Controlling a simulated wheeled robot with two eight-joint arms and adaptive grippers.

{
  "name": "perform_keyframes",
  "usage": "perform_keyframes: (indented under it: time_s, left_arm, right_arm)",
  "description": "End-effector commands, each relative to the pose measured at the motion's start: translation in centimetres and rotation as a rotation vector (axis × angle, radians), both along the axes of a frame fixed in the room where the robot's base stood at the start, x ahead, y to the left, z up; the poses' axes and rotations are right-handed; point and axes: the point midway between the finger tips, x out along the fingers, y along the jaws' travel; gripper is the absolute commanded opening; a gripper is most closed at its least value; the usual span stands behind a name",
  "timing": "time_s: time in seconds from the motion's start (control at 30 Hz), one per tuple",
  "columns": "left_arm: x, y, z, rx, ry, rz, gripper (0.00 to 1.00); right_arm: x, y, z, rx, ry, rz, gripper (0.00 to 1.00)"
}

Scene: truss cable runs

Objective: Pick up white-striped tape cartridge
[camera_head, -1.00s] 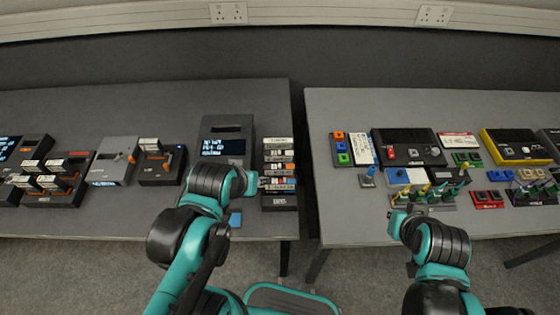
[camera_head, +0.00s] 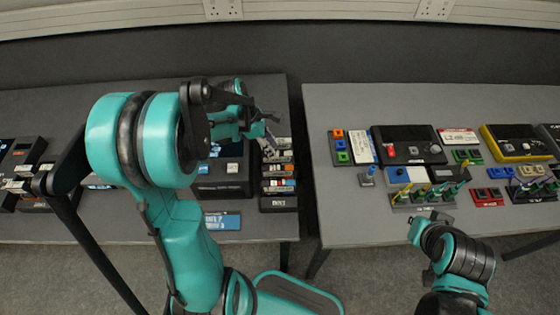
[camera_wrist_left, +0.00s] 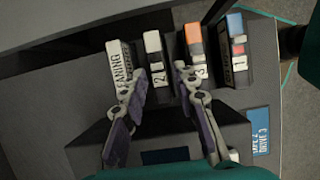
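In the left wrist view, a dark tape cartridge with a white end and a "2" label (camera_wrist_left: 153,42) stands in a rack (camera_wrist_left: 228,98). It is the one I take as white-striped. My left gripper (camera_wrist_left: 158,72) is open, its two fingers on either side of this cartridge; I cannot tell whether they touch it. In the head view the left gripper (camera_head: 266,126) is over the rack's far end, partly hidden by its own arm. My right gripper (camera_head: 417,230) is in front of the right table; its fingers are too small to read.
Neighbouring cartridges stand close: a white-labelled one (camera_wrist_left: 117,66), an orange one (camera_wrist_left: 194,40) and a blue one (camera_wrist_left: 235,24). A dark drive unit (camera_head: 225,180) is left of the rack. A blue card (camera_head: 223,221) lies in front. A gap separates the tables.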

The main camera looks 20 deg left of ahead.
Motion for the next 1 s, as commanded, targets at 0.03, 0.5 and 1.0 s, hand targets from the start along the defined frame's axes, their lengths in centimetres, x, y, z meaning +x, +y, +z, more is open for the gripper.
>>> perform_keyframes:
  time_s: [0.03, 0.5, 1.0]
  left_arm:
    - [0.1, -0.2, -0.8, 0.0, -0.001, -0.002, 0.29]
    - [1.0, -1.3, -6.4, 0.003, -0.002, -0.005, 0.29]
    - [1.0, -1.4, -6.5, 0.003, -0.003, -0.004, 0.0]
  right_arm:
    - [0.0, 0.0, -0.4, 0.0, 0.0, 0.0, 0.0]
    - [0.0, 0.0, -3.0, 0.0, 0.0, 0.0, 0.0]
    - [0.0, 0.0, -2.9, 0.0, 0.0, 0.0, 0.0]
